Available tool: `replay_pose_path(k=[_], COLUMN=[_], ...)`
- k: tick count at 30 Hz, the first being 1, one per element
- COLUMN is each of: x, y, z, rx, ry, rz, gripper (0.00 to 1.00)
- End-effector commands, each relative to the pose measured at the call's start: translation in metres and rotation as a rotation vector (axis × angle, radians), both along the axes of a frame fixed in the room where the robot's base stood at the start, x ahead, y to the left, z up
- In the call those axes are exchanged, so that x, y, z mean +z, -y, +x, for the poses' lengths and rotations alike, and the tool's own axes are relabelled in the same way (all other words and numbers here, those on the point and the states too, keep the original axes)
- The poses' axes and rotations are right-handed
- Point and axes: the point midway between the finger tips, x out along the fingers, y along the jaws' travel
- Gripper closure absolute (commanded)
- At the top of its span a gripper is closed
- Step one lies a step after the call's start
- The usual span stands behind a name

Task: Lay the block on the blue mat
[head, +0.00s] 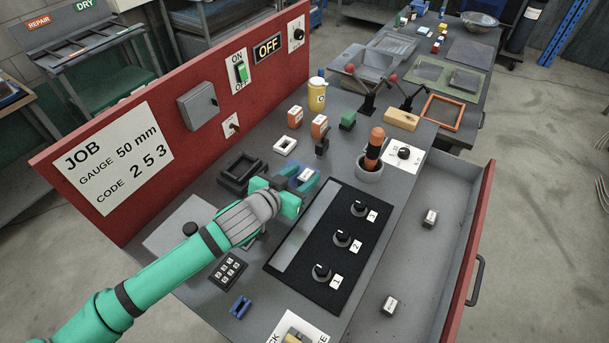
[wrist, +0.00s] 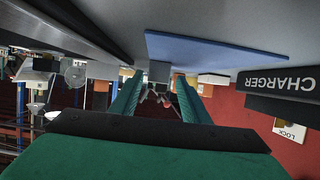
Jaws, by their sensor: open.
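The blue mat (wrist: 215,50) lies flat on the bench top and shows clearly in the wrist view, which is upside down. In the head view, a blue patch of the mat (head: 316,181) shows beside my gripper (head: 298,190). A small grey block (wrist: 159,70) shows between the green fingertips in the wrist view, by one end of the mat. In the head view, a pale piece of it (head: 305,174) seems to show at the fingers. My gripper is open and low over the bench. Whether the block's underside touches the mat is hidden.
A black panel with several knobs (head: 318,243) lies just right of my gripper. A dark open frame (head: 241,172) lies to the left, before the red back panel (head: 185,115). A grey cup holding an orange-topped handle (head: 369,170) and an open drawer (head: 425,255) are farther right.

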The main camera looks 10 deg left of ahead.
Motion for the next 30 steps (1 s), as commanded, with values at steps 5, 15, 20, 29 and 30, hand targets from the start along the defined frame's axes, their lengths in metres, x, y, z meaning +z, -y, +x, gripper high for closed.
replay_pose_path(k=[5,15,20,29,30], x=[0.012,0.036,0.041,0.043,0.043], y=[-0.012,-0.032,-0.037,-0.038,-0.038], z=[-0.026,-0.079,-0.092,-0.096,-0.096], rx=[0.003,0.0,0.001,-0.001,-0.001], ry=[0.0,0.001,0.0,0.0,0.0], rz=[0.001,0.003,0.002,0.0,0.0], gripper=[0.58,0.58,0.58,0.58,0.58])
